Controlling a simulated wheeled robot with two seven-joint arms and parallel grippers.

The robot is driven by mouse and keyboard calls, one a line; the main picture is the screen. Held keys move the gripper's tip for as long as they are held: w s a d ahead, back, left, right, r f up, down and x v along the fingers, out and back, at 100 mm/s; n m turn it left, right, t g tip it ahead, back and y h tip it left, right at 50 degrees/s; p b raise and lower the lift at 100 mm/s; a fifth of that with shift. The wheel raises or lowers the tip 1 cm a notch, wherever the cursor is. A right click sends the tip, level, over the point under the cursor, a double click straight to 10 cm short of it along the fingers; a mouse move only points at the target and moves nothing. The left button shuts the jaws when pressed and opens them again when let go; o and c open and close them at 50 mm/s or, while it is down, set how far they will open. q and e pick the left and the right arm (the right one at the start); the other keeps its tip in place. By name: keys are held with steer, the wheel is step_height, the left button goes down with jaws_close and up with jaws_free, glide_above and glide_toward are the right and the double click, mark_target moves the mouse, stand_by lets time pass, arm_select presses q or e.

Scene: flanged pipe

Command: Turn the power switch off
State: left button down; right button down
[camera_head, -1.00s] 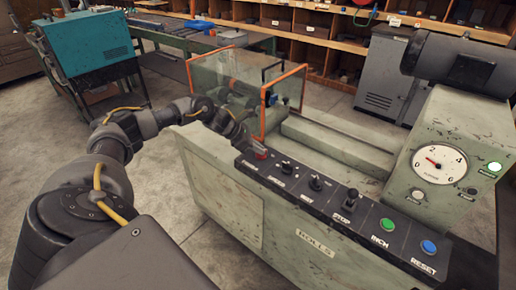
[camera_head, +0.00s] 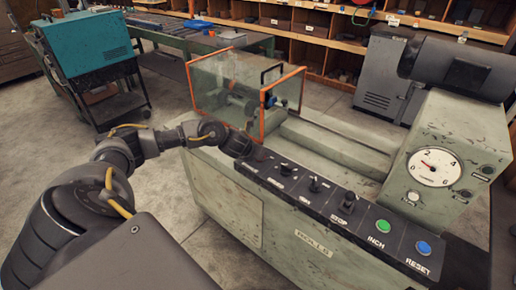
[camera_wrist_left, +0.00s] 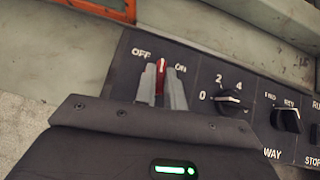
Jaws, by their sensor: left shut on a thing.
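The power switch is a red lever (camera_wrist_left: 160,76) on the black control panel (camera_wrist_left: 120,80), with its tip between the OFF label on the left and the ON label on the right. My left gripper (camera_wrist_left: 161,78) is shut on the red lever, one grey finger on each side. In the head view my left gripper (camera_head: 250,153) is at the panel's far left end and hides the switch. The round lamp (camera_head: 488,169) beside the gauge looks unlit. My right gripper is in neither view.
To the right of the switch, the panel carries black knobs (camera_wrist_left: 229,99) and (camera_wrist_left: 287,117), a green INCH button (camera_head: 383,227) and a blue RESET button (camera_head: 424,248). A clear guard with orange edges (camera_head: 262,112) stands just behind the switch. A gauge (camera_head: 435,167) is at the right.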

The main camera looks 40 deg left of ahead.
arm_select(q)
steer(key=n+y+p, duration=0.1)
steer(key=n+g+y+p, duration=0.1)
steer(key=n+p, duration=0.1)
steer(key=n+y+p, duration=0.2)
steer(key=shift+w+d+r+g, duration=0.1)
steer(key=shift+d+r+g, duration=0.15)
steer(key=shift+d+g, duration=0.05)
steer(key=shift+w+f+n+g+y+p, duration=0.15)
steer(key=shift+n+g+y+p, duration=0.5)
steer(key=shift+n+p, duration=0.7)
steer(key=shift+f, duration=0.1)
steer(key=c, duration=1.5)
jaws_free()
steer(key=shift+d, duration=0.1)
